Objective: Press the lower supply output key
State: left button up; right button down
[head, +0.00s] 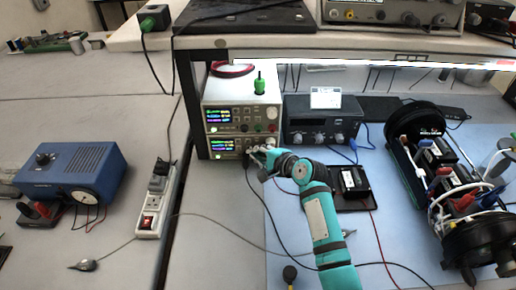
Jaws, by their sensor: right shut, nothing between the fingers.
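Two white power supplies are stacked under the shelf. The upper supply (240,98) shows its top and a lit front. The lower supply (220,147) is directly beneath, with a lit display on the left of its front. My right gripper (252,153) is shut and empty, its tips at the right part of the lower supply's front. I cannot tell whether they touch it. The gripper covers part of that panel, and I cannot make out the output key. My left gripper is not in view.
A green screwdriver-like item (260,84) stands on the upper supply. A dark instrument (322,119) is to its right, with a black tray (350,188) in front. A power strip (156,200), blue box (70,172) and loose cables lie around. A shelf post (193,100) stands close left.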

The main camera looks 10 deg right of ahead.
jog(key=shift+s+r+p, duration=0.1)
jog(key=shift+s+p, duration=0.2)
jog(key=shift+p, duration=0.15)
jog(key=shift+s+a+p, duration=0.15)
jog(key=shift+s+p, duration=0.2)
jog(key=shift+s, duration=0.1)
